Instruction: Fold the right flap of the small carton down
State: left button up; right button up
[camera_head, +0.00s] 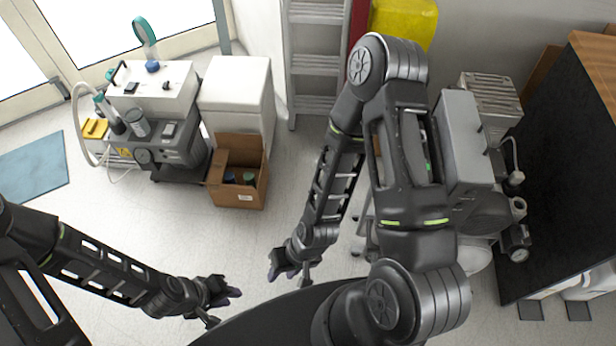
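The small brown carton (237,194) stands on the floor left of centre, in front of a white cabinet. Its top is open, with a flap raised at the back and a flap visible on its left side. The right flap is hard to make out; a narrow strip of cardboard shows along the right edge. Dark and green items lie inside. My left gripper (224,307) is at the lower middle, below the carton in the picture, with its fingers apart and empty. My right gripper (288,277) is lower right of the carton, also apart and empty, not touching it.
A grey wheeled machine (165,150) with a hose stands left of the carton. The white cabinet (238,92) is behind it. A ladder (316,60) leans at the back. Floor before the carton is clear.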

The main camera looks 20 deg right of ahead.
aim_at(265, 166)
jog(key=k+l, duration=0.35)
jog(key=l, duration=0.3)
jog(key=k+l, duration=0.2)
jog(key=i+j+z, duration=0.1)
jog(key=i+j, duration=0.2)
jog(key=i+j+z, duration=0.1)
jog(key=i+j, duration=0.25)
jog(key=i+j+z, duration=0.1)
jog(key=i+j, duration=0.2)
jog(key=j, duration=0.15)
jog(key=i+j+z, duration=0.1)
jog(key=i+j, duration=0.15)
jog(key=j, duration=0.15)
jog(key=i+j+z, duration=0.15)
jog(key=i+j, duration=0.15)
jog(key=j, duration=0.1)
